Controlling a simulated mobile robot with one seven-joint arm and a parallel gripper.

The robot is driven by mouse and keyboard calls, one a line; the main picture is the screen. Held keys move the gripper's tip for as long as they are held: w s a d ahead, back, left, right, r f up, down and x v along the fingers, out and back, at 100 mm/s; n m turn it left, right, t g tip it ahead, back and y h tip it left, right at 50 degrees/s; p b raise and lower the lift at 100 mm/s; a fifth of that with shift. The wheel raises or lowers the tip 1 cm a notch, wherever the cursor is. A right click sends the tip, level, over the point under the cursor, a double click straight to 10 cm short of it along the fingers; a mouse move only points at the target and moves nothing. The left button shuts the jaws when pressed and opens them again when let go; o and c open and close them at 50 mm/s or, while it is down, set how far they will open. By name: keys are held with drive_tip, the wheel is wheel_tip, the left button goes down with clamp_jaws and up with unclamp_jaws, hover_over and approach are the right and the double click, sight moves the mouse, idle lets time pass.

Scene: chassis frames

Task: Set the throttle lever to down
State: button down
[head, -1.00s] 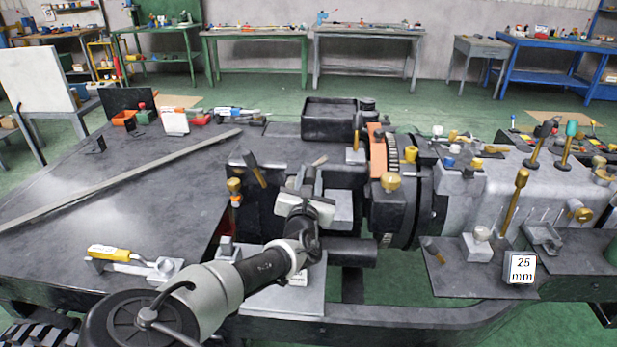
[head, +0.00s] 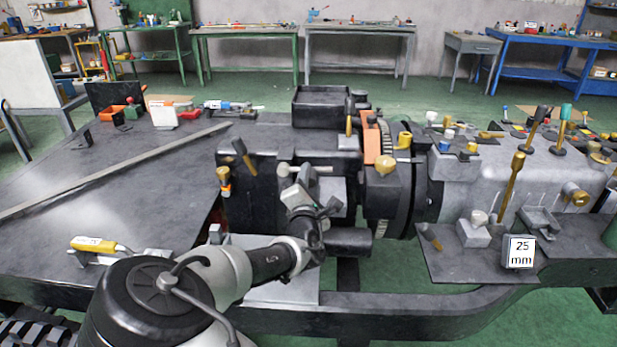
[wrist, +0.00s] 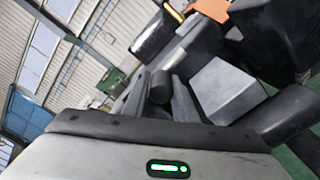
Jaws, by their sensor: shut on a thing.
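My gripper (head: 307,181) is at the near side of the dark machine block, left of the large black ring. It is shut on a short lever, which I take to be the throttle lever; no label shows on it. In the head view a pale lever (head: 284,169) lies nearly level at the fingertips, its rounded end to the left. In the wrist view (wrist: 158,100) a dark round end (wrist: 160,87) shows between the two fingers. The fingers hide part of the lever.
A dark lever (head: 243,157) and a brass-topped post (head: 223,178) stand left of my gripper. A yellow knob (head: 383,164) and the black ring (head: 430,190) are to the right. A tall brass lever (head: 511,188) stands farther right. The left plate (head: 100,195) is mostly clear.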

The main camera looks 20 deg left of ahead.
drive_tip(key=shift+d+f+m, duration=0.25)
drive_tip(key=shift+f+m, duration=0.35)
drive_tip(key=shift+f, duration=0.4)
drive_tip(key=shift+b, duration=0.3)
drive_tip(key=c, duration=1.5)
unclamp_jaws()
drive_tip(key=shift+a+r, duration=0.2)
drive_tip(key=shift+s+d+r, duration=0.1)
drive_tip(key=shift+s, duration=0.4)
drive_tip(key=p+v, duration=0.2)
drive_tip(key=v, duration=1.4)
drive_tip(key=shift+s+p, duration=0.2)
drive_tip(key=shift+p, duration=0.2)
